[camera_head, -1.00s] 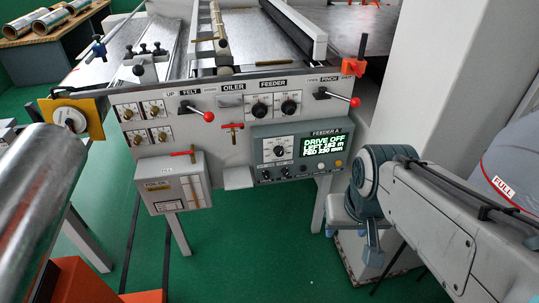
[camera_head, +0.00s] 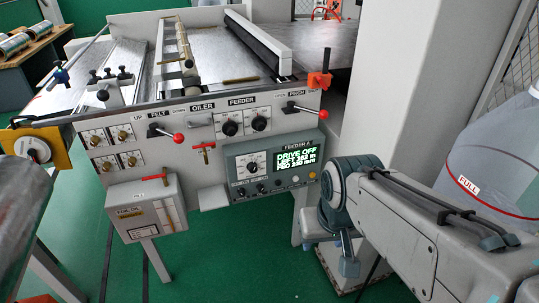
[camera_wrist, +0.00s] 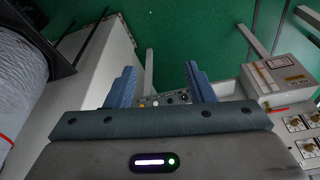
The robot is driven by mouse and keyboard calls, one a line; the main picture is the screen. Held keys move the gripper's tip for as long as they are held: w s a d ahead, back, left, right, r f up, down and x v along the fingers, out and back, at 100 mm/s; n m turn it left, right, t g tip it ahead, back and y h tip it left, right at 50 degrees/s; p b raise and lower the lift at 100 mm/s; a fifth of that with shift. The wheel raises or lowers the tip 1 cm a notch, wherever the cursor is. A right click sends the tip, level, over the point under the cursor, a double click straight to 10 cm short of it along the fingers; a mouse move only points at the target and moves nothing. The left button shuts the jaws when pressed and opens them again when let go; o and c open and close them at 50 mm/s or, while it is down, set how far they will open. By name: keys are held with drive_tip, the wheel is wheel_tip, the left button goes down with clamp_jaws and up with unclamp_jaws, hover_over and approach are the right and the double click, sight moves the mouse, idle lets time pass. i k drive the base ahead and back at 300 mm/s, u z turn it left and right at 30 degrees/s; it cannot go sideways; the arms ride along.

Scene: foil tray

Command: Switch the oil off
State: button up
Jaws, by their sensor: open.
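The oil box, a grey case with a sight tube and labels (camera_head: 147,212), hangs at the lower left of the machine front. A red lever (camera_head: 153,179) lies across its top.
Two red-ball levers, FELT (camera_head: 178,138) and PINCH (camera_head: 323,115), stick out from the machine front. The feeder control panel (camera_head: 262,190) reads DRIVE OFF. Green floor in front is open.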

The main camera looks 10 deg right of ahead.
sight(261, 188)
drive_tip(key=k, duration=1.2)
drive_tip(key=u, duration=0.75)
drive_tip(key=i, duration=1.15)
drive_tip(key=z, duration=0.5)
drive_tip(key=i, duration=0.55)
drive_tip(key=z, duration=0.45)
